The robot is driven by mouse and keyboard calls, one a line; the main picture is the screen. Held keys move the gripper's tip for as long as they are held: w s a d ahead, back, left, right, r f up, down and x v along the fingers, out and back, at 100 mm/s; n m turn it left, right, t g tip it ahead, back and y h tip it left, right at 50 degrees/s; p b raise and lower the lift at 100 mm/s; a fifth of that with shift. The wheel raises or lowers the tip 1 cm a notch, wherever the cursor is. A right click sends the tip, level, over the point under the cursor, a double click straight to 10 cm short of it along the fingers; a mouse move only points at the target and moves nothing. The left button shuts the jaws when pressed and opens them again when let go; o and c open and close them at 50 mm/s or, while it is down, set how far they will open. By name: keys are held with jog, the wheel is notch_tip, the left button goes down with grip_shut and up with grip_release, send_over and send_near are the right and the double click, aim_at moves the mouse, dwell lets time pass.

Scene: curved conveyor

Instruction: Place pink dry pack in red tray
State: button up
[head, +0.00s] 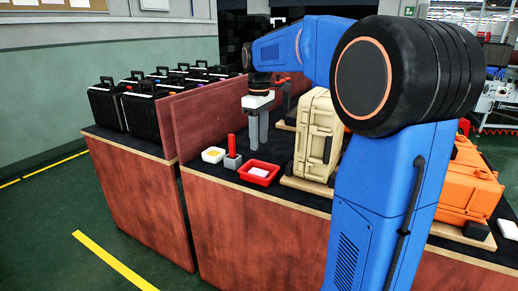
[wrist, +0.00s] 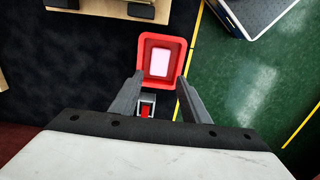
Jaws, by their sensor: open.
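The red tray (head: 259,173) sits on the dark tabletop near its front edge. A pale pinkish-white pack (head: 260,171) lies flat inside it. In the wrist view the red tray (wrist: 145,57) is just beyond the fingertips, with the pale pink pack (wrist: 158,62) on its floor. My gripper (head: 258,138) points down above the table, behind the tray in the head view. Its two fingers (wrist: 158,80) are apart with nothing between them, and they look clear of the pack.
A small grey holder with a red object (head: 232,152) stands beside the tray; a white bowl with yellow contents (head: 213,155) is left of it. A beige case (head: 316,135) and an orange case (head: 468,185) stand to the right. A wooden partition (head: 210,118) runs behind.

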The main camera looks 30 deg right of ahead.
jog(key=shift+s+r, duration=0.1)
jog(key=shift+r, duration=0.25)
jog(key=s+a+f+m+t, duration=0.1)
jog(key=s+a+f+m, duration=0.1)
jog(key=s, duration=0.8)
jog(key=s+a+f+m+t, duration=0.2)
jog(key=s+a+f, duration=0.2)
jog(key=s+f, duration=0.3)
jog(key=s+a+f+m+t, duration=0.1)
jog(key=s+f, duration=0.4)
jog(key=s, duration=0.8)
jog(key=shift+a+f+m+t, duration=0.2)
jog(key=shift+a+m+t, duration=0.2)
jog(key=shift+a+m, duration=0.6)
jog(key=shift+s, duration=0.1)
